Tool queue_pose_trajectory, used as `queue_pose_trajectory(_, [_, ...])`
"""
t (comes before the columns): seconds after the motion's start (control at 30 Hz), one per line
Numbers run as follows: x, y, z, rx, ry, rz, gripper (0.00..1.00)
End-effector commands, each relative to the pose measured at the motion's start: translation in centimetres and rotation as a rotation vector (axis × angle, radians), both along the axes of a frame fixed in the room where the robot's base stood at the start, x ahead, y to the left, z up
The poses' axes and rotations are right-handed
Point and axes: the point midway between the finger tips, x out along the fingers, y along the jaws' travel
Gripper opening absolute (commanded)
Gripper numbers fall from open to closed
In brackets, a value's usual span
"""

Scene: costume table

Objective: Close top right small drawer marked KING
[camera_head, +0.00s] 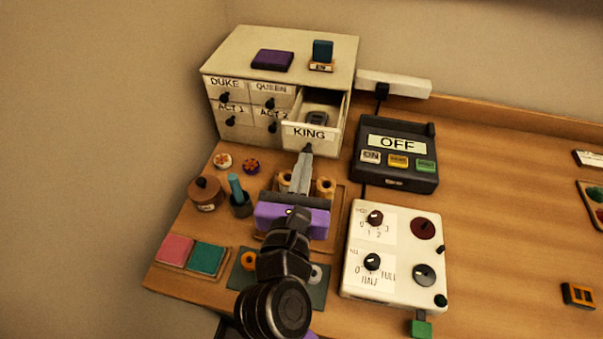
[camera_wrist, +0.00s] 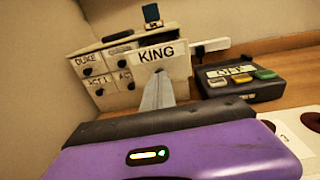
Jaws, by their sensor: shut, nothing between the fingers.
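The KING drawer (camera_head: 311,134) at the top right of the cream cabinet (camera_head: 222,66) stands pulled out. A dark grey object (camera_head: 317,118) lies inside it. My gripper (camera_head: 307,150) is shut and empty, with its fingertips at the lower front of this drawer, by its knob. I cannot tell whether they touch. In the wrist view the fingers (camera_wrist: 160,76) point up at the drawer front (camera_wrist: 163,59), just below the KING label, and hide the knob. The DUKE, QUEEN, ACT 1 and ACT 2 drawers look closed.
A purple block (camera_head: 272,60) and a teal block (camera_head: 322,50) on a small stand sit on the cabinet top. A black box marked OFF (camera_head: 396,180) stands close on the right. A white dial panel (camera_head: 397,290), a brown pot (camera_head: 206,194) and a teal stick in a cup (camera_head: 237,190) flank my gripper.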

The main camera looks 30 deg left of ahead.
Motion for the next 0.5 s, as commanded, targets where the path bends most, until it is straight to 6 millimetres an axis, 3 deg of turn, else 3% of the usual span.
queue_pose_trajectory(0.33, [0.2,0.1,0.0,0.0,0.0,0.0,0.0])
queue_pose_trajectory(0.5, [2.6,0.7,0.4,-0.002,-0.002,-0.002,0.0])
